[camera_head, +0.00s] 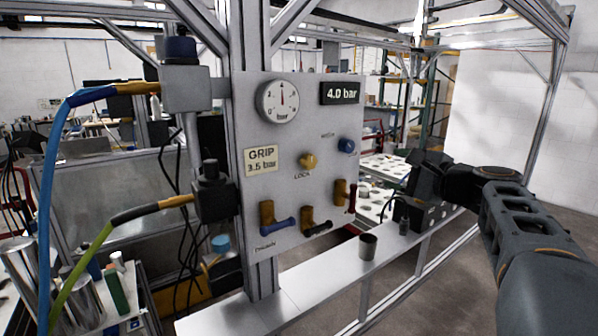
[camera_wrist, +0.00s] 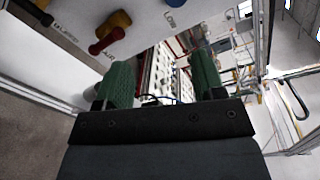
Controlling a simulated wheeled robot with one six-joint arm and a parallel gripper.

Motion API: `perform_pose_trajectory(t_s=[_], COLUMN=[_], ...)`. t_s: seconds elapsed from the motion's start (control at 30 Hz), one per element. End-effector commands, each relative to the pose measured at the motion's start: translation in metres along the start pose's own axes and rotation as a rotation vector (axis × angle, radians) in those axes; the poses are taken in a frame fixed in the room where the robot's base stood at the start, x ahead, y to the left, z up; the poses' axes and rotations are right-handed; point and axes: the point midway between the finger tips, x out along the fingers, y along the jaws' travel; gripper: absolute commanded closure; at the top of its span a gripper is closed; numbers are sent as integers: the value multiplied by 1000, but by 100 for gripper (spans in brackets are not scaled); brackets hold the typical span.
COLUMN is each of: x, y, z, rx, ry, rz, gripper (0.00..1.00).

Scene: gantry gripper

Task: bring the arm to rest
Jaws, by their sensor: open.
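My arm (camera_head: 510,215) reaches in from the right in the head view, in front of the shelf and to the right of the panel. My gripper (camera_wrist: 162,82) shows in the wrist view with its two green fingers wide apart and nothing between them. In the head view its end (camera_head: 425,178) is dark and small, and the fingers are hard to make out.
Blue and green hoses (camera_head: 47,180) run at the left. Frame posts (camera_head: 545,90) rise at the right.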

Motion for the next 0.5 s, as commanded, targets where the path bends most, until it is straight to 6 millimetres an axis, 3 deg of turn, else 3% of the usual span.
perform_pose_trajectory(t_s=[0.1, 0.17, 0.3, 0.4, 0.5], x=[-3, -7, -30, -54, -79], y=[60, 96, 175, 218, 247], z=[-25, -26, -9, 10, 28], rx=[-123, -224, -511, -735, -955], ry=[93, 119, 87, 8, -95], rz=[204, 354, 725, 959, 1147], gripper=[37, 37, 37, 37, 37])
